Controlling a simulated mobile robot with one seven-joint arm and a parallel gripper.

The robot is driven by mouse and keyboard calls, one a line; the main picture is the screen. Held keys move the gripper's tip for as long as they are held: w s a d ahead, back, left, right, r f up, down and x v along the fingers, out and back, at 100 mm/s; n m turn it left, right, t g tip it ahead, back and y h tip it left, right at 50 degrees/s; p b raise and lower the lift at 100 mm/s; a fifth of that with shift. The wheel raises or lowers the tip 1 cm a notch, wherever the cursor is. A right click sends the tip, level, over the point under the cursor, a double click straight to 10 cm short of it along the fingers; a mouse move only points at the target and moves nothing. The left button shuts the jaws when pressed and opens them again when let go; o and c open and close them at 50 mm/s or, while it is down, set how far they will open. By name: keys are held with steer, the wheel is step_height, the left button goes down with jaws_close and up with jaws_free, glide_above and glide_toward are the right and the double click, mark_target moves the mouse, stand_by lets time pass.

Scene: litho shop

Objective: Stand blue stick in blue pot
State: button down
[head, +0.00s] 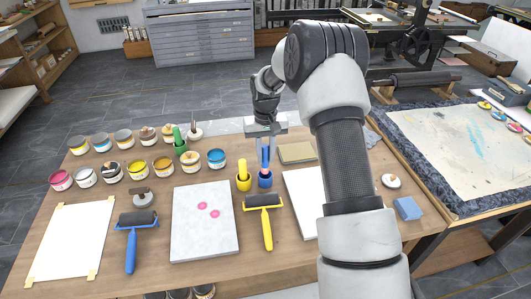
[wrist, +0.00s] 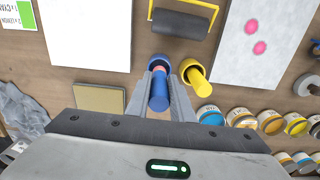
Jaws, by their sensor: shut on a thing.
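In the head view the blue pot (head: 265,181) is directly below the stick. The stick's lower end is at the pot's mouth; I cannot tell how far inside it is. The stick looks nearly upright.
A yellow pot (head: 243,184) with a yellow stick stands close left of the blue pot. A yellow-handled roller (head: 264,202) lies just in front. A tan block (head: 297,152) is behind right. A green pot (head: 180,147) and several paint tins (head: 163,165) stand left.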

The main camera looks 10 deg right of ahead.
steer(key=shift+f+b, duration=1.2)
steer(key=shift+f, duration=0.9)
steer(key=c, duration=1.5)
jaws_free()
steer(key=shift+r, duration=0.1)
step_height(320, 180, up, 17)
steer(key=shift+r+p, duration=0.15)
steer(key=shift+p, duration=0.5)
